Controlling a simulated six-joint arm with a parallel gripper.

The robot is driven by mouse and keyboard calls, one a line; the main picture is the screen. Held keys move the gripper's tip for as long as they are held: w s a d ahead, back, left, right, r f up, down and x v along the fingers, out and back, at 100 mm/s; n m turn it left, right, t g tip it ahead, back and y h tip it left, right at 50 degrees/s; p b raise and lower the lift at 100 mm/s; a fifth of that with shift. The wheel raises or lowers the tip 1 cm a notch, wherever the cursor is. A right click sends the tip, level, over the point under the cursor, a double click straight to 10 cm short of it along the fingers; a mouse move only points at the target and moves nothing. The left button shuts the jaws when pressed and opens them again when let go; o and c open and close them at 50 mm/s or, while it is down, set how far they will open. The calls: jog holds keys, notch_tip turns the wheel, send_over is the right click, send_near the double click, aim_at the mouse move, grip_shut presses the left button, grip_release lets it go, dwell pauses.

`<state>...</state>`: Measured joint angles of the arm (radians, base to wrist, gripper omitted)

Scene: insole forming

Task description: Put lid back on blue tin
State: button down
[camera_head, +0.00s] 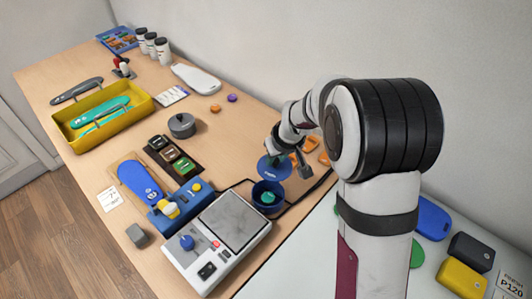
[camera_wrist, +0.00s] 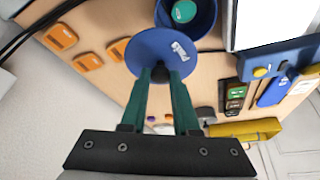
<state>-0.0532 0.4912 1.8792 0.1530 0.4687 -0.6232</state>
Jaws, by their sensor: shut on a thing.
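The blue lid (camera_head: 274,168) is a round disc with a small white mark, held in my gripper (camera_head: 290,160) just above and behind the blue tin. In the wrist view the lid (camera_wrist: 160,52) sits at the tips of my gripper (camera_wrist: 160,74), whose green fingers are shut on it, probably by a knob that they hide. The blue tin (camera_head: 268,200) stands open on the table behind the scale, with something teal inside. In the wrist view the tin (camera_wrist: 205,22) shows just beyond the lid, partly covered by it.
A white scale (camera_head: 216,250) stands in front of the tin. A blue device (camera_head: 180,203) with yellow parts is to its left. Orange pieces (camera_head: 311,143) lie behind my gripper. A grey round pot (camera_head: 182,125) and a yellow tray (camera_head: 85,135) stand further left.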

aim_at(272, 179)
jog(key=n, duration=0.1)
jog(key=s+n+y, duration=0.1)
jog(key=n, duration=0.1)
jog(key=n+g, duration=0.1)
jog(key=shift+s+d+f+n+y, duration=0.2)
jog(key=shift+s+n+y, duration=0.1)
jog(key=shift+y, duration=0.1)
jog(key=n, duration=0.2)
jog(key=s+n+g, duration=0.1)
jog(key=a+n+g+y, duration=0.1)
jog(key=n, duration=0.1)
jog(key=shift+s+r+n, duration=0.15)
jog(key=shift+r+n, duration=0.1)
jog(key=shift+n, duration=0.05)
jog(key=n, duration=0.2)
jog(key=a+n+g, duration=0.1)
jog(key=shift+s+r+n, duration=0.25)
jog(key=shift+r+n, duration=0.05)
jog(key=shift+r, duration=0.1)
jog(key=shift+f, duration=3.1)
jog(key=shift+f, duration=0.15)
jog(key=shift+c, duration=0.5)
grip_release()
